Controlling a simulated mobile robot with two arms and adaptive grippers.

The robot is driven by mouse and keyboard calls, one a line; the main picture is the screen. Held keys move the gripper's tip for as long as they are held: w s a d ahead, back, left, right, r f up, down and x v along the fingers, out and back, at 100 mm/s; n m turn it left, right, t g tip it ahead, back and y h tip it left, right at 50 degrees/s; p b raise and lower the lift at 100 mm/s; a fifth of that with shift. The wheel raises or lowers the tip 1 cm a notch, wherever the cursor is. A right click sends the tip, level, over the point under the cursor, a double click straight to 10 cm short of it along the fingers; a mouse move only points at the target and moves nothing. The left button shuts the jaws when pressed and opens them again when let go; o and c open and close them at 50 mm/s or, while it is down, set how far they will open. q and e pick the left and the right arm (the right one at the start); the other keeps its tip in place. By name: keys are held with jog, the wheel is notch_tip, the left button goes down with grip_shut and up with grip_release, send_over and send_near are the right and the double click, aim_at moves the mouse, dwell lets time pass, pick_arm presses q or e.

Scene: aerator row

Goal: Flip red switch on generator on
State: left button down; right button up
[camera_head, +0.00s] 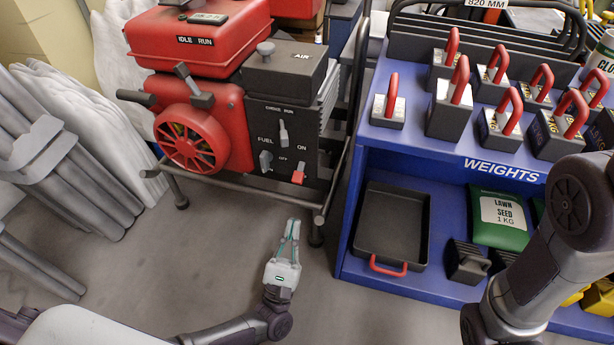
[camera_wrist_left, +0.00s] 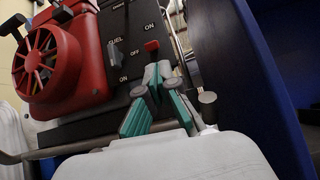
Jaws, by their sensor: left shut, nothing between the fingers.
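The red switch (camera_head: 298,174) sits low on the right of the generator's black front panel (camera_head: 262,123), below an ON label. It also shows in the left wrist view (camera_wrist_left: 151,46), just beyond my fingertips. I cannot tell for sure which position it is in. My left gripper (camera_head: 292,224) is shut and empty, below and in front of the panel, its fingers pointing up toward the switch. In the left wrist view the gripper (camera_wrist_left: 157,72) appears just under the switch; I cannot tell whether they touch. My right arm shows at the right, but its gripper is out of view.
The panel also has a fuel lever (camera_head: 265,160) and a choke lever (camera_head: 283,132). The generator's frame rail (camera_head: 247,189) runs below the panel. A blue weights shelf (camera_head: 347,235) stands close on the right. Grey floor (camera_head: 215,235) is open in front.

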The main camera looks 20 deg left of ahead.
aim_at(300, 171)
pick_arm(q)
jog(key=shift+a+f+n, duration=0.4)
jog(key=shift+a+f, duration=0.05)
jog(key=shift+f, duration=0.4)
jog(key=b+x, duration=0.2)
jog(key=x, duration=0.8)
